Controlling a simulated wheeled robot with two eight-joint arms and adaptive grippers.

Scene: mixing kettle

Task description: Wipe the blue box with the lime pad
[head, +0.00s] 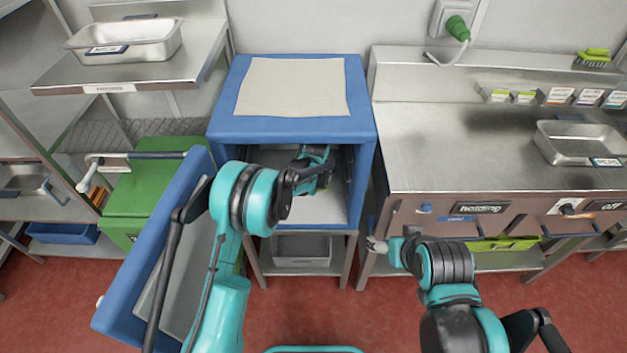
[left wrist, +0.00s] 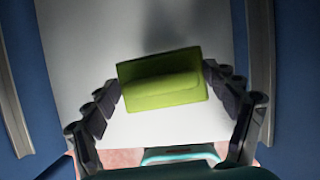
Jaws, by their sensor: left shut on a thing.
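The blue box (head: 228,122) stands open at the centre of the head view, its door (head: 125,313) swung out to the left. My left arm reaches into it, and my left gripper (head: 325,160) is inside, partly hidden by the arm. In the left wrist view my left gripper (left wrist: 170,98) is shut on the lime pad (left wrist: 162,78), which lies between its fingers over the box's pale inner surface (left wrist: 75,50). I cannot tell whether the pad touches that surface. My right gripper (head: 377,245) is outside, right of the box; its fingers are too small to read.
A beige cloth or sheet (head: 292,88) lies on top of the box. A steel counter (head: 450,150) with a metal tray (head: 580,143) stands to the right. A green box with a crank (head: 150,190) is at left, behind the open door. A metal bin (head: 302,250) sits below.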

